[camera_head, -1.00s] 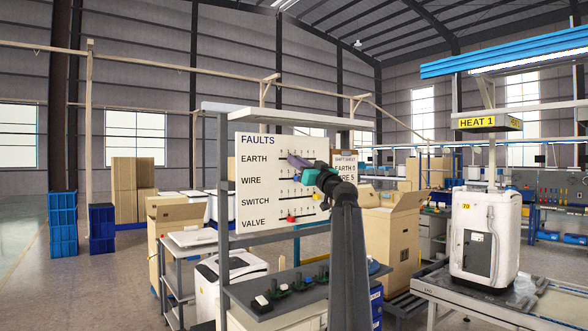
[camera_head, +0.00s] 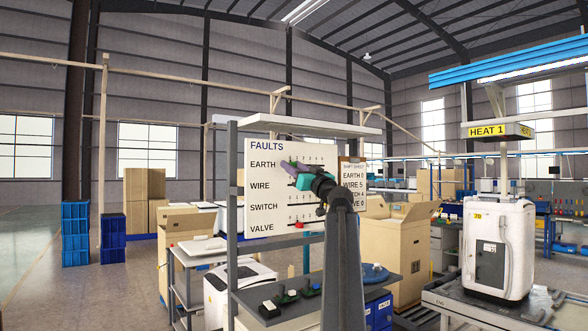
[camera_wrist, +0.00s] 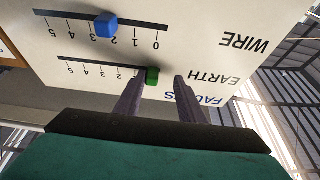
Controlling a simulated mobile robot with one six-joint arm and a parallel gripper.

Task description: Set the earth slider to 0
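The white FAULTS board (camera_head: 258,213) has EARTH, WIRE, SWITCH and VALVE rows. In the wrist view the board appears upside down. The green EARTH knob (camera_wrist: 152,76) sits near the right end of its track there, past the visible 5 to 2 marks. The lower marks by the knob are hidden, so its exact value cannot be read. My gripper (camera_wrist: 160,80) is open, its two fingers apart on either side of the green knob, which is closer to the left finger. In the head view my gripper (camera_head: 287,165) reaches the EARTH row and hides the knob.
The blue WIRE knob (camera_wrist: 105,26) is between 2 and 3. A sheet (camera_head: 352,185) right of the board lists EARTH 0, WIRE 5, SWITCH 4; its last row is partly hidden. A shelf top (camera_head: 290,123) overhangs the board, and a grey bench (camera_head: 330,290) stands below.

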